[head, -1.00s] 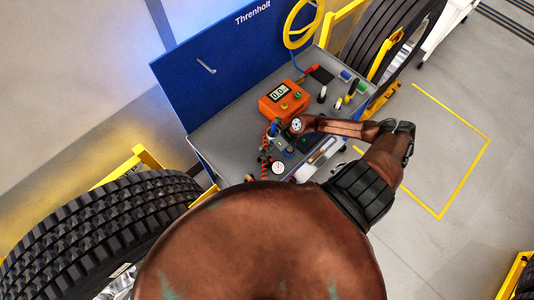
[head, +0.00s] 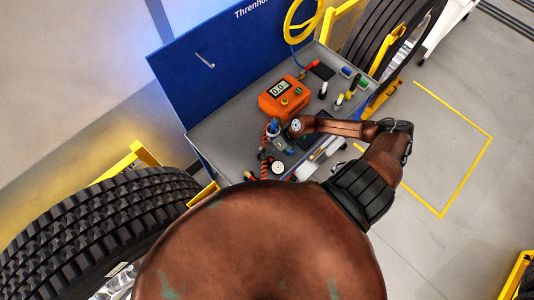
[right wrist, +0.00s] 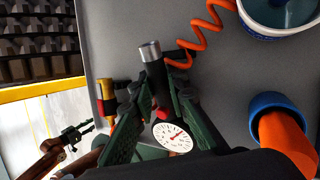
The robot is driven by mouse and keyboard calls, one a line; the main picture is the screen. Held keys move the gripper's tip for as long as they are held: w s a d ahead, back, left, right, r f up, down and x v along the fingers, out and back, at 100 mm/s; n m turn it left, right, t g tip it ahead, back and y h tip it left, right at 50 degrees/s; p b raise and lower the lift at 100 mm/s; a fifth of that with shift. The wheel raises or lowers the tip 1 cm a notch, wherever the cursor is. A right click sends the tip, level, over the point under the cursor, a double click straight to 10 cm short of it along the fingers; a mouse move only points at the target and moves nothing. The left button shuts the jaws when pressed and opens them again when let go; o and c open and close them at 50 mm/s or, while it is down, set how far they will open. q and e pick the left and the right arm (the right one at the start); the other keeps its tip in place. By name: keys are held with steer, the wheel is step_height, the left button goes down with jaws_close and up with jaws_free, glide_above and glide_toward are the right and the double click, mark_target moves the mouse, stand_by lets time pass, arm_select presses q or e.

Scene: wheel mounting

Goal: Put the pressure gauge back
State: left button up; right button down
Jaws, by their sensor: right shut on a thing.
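The pressure gauge (right wrist: 174,137) shows a round white dial with a red needle in the right wrist view. A red collar and a black body with a silver tip lie above the dial. My right gripper (right wrist: 156,98) has its dark green fingers closed around this black body. In the head view a small white dial (head: 278,167) shows at the lower part of the tool tray. My right forearm reaches in there from the right, and the fingers are too small to make out. My left gripper (right wrist: 79,132) shows at the left of the right wrist view, fingers apart and empty.
The grey tray (head: 222,143) holds an orange meter (head: 284,98), a coiled orange hose (right wrist: 201,38), a blue-rimmed cup (right wrist: 256,108) and several small tools. A yellow and red tool (right wrist: 106,98) lies left of my right gripper. A tyre (head: 95,225) stands at left.

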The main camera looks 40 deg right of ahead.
steer(key=shift+f+b, duration=0.5)
steer(key=shift+f, duration=0.15)
stand_by(0.4)
steer(key=c, duration=1.8)
jaws_free()
steer(key=v, duration=1.2)
steer(key=shift+s, duration=0.15)
